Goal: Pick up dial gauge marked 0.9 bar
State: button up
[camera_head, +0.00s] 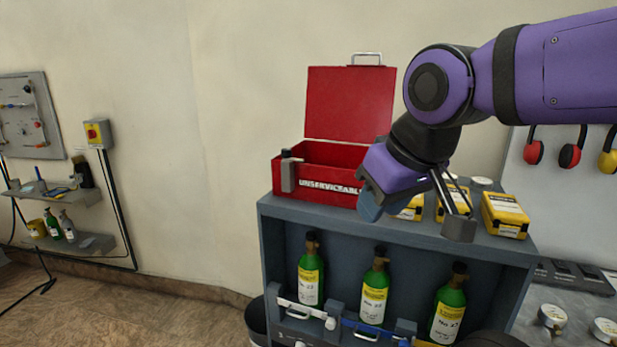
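Two round dial gauges with white faces lie on the grey bench at the lower right, one dial gauge (552,316) left of the other dial gauge (605,329). Their markings are too small to read, so I cannot tell which is 0.9 bar. My gripper (415,215) hangs over the top of the grey cabinet, in front of the red box and the yellow cases. Its two fingers are spread apart, with nothing seen held between them. It is above and left of the gauges, well apart from them. My gripper hides part of the cabinet top.
An open red box (325,187) lettered "UNSERVICEABLE" stands on the grey cabinet (288,213). Several yellow cases (505,215) sit right of it, with small round white items behind. Green bottles (373,290) stand on the shelf below. Ear defenders (570,155) hang at the right.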

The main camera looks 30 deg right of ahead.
aim_at(551, 315)
jog(key=z, duration=2.15)
jog(key=j, duration=0.6)
